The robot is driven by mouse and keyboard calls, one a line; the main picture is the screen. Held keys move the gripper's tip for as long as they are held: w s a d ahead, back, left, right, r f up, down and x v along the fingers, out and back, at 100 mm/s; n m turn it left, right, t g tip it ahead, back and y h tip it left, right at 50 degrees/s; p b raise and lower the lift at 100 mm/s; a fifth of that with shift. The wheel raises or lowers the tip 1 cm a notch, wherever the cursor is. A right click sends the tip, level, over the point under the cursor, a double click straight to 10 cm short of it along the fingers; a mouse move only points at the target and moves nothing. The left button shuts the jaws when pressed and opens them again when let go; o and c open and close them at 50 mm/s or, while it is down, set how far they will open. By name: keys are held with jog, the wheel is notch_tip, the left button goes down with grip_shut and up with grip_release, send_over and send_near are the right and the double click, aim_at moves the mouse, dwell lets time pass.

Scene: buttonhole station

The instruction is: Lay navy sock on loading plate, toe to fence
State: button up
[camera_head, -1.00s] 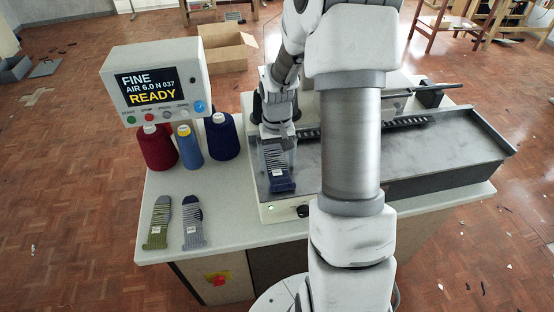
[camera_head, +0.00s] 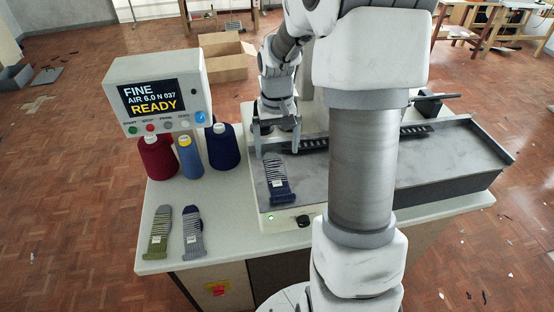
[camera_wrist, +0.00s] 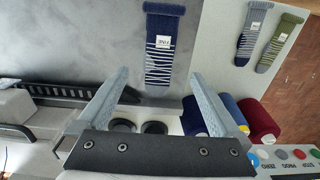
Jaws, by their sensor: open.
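The navy sock (camera_head: 277,182), with grey stripes and a white label, lies flat on the grey metal loading plate (camera_head: 345,175), near its left end. Its grey toe points to the back and its navy cuff to the front. In the wrist view the navy sock (camera_wrist: 160,45) has its toe towards my gripper. My gripper (camera_head: 280,150) is open and empty, just behind and above the toe; its spread fingers (camera_wrist: 160,78) show in the wrist view. The black slotted fence (camera_head: 350,139) runs along the plate's back. Whether the toe touches it, I cannot tell.
Two other socks, olive (camera_head: 159,232) and grey-blue (camera_head: 193,232), lie on the white table (camera_head: 226,237) at left. Red (camera_head: 157,157), blue (camera_head: 189,157) and navy (camera_head: 222,146) yarn cones and a display box (camera_head: 158,95) reading READY stand behind them.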

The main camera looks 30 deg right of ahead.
jog(key=shift+r, duration=1.5)
jog(key=shift+r, duration=0.1)
